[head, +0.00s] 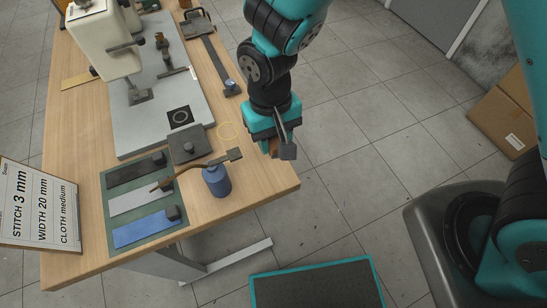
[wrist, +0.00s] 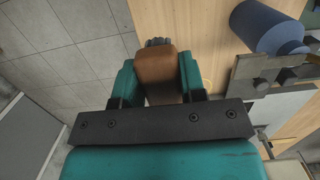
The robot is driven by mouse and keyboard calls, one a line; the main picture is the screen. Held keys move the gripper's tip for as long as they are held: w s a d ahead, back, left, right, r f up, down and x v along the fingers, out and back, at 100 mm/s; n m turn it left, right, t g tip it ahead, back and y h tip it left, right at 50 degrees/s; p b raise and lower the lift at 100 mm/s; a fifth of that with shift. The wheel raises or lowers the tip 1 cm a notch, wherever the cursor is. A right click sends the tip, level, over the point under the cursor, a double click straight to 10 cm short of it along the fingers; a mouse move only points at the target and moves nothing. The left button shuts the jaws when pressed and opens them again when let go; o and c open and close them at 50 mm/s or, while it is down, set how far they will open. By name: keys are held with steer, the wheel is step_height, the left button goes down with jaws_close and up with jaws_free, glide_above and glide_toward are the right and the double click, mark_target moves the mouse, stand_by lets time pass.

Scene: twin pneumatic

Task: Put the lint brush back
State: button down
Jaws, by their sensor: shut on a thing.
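My gripper (wrist: 158,80) is shut on the lint brush (wrist: 157,66), a brown block with dark grey bristles at its far end. In the head view my gripper (head: 275,143) is at the right edge of the wooden table, and only a small brown part of the brush (head: 266,145) shows there.
A blue thread cone (head: 216,181) and a brown-handled tool (head: 205,169) are near the table's front. A green mat (head: 143,234) with several strips lies left of them. The white sewing machine (head: 104,42) stands behind. A sign (head: 38,206) stands at the left edge.

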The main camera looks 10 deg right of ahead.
step_height(320, 180, down, 9)
steer(key=shift+r, duration=0.2)
steer(key=shift+f, duration=0.1)
steer(key=c, duration=0.7)
jaws_free()
steer(key=r, duration=0.3)
steer(key=w+r, duration=0.1)
steer(key=r, duration=0.7)
steer(key=shift+w+a+r+b, duration=0.2)
steer(key=shift+w+r+b, duration=0.05)
steer(key=shift+b, duration=0.1)
steer(key=shift+d+r, duration=0.1)
steer(key=shift+r, duration=0.5)
steer(key=s+d+r+n+y, duration=0.2)
steer(key=s+d+r, duration=0.3)
steer(key=r, duration=0.3)
steer(key=s+d+r+n+t+y, duration=0.1)
steer(key=s+d+r+y, duration=0.1)
steer(key=s+d+r, duration=0.3)
step_height(320, 180, up, 4)
steer(key=shift+s+r+n+y, duration=0.1)
steer(key=shift+s+n+y, duration=0.2)
steer(key=shift+s+n, duration=0.1)
